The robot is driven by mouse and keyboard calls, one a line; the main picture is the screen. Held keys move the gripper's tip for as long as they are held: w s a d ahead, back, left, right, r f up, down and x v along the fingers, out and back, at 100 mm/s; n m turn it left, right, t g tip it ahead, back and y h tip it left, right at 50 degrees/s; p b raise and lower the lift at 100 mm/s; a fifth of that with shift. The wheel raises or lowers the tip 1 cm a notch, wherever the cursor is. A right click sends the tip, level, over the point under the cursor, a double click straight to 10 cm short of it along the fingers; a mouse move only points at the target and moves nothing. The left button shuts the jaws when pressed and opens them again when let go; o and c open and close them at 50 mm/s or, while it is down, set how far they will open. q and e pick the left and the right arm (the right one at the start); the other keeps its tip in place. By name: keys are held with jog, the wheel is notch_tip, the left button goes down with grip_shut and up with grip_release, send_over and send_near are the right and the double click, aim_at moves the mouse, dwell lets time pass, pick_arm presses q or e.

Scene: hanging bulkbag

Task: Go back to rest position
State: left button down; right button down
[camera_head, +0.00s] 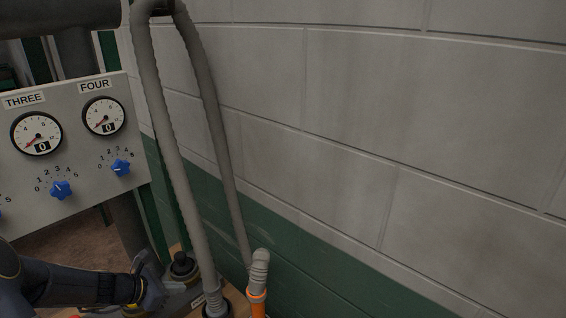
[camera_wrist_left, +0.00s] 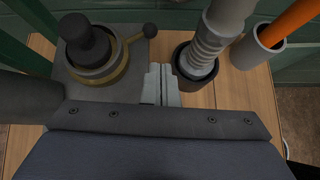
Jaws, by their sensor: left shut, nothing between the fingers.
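My left gripper (camera_head: 150,286) comes in from the lower left in the head view, near the foot of the grey hoses. In the left wrist view its fingers (camera_wrist_left: 161,84) are shut with nothing between them. They are close to the dark socket (camera_wrist_left: 193,78) that holds a grey ribbed hose (camera_wrist_left: 206,50), to their right; I cannot tell whether they touch it. My right gripper is in neither view.
A panel (camera_head: 75,150) with gauges and blue knobs (camera_head: 61,190) stands at the left. Grey hoses (camera_head: 165,130) rise beside the block wall (camera_head: 350,100). A black knob with a brass collar (camera_wrist_left: 85,40) and an orange pipe (camera_wrist_left: 287,22) stand near the gripper over a wooden surface (camera_wrist_left: 235,95).

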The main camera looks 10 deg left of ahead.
pick_arm(q)
jog(key=s+d+r+m+g+b, duration=0.1)
jog(key=s+d+r+m+g, duration=0.1)
jog(key=s+d+r+m, duration=0.8)
jog(key=s+d+r+m+y, duration=0.1)
jog(key=s+d+m, duration=0.2)
jog(key=s+m, duration=0.4)
jog(key=s+d+r+m+y+b, duration=0.1)
jog(key=s+d+r+m, duration=0.1)
jog(key=s+m, duration=0.5)
jog(key=d+m, duration=0.1)
jog(key=m, duration=0.1)
jog(key=shift+s+d+m, duration=0.15)
jog(key=shift+s+m, duration=0.2)
jog(key=shift+m, duration=0.05)
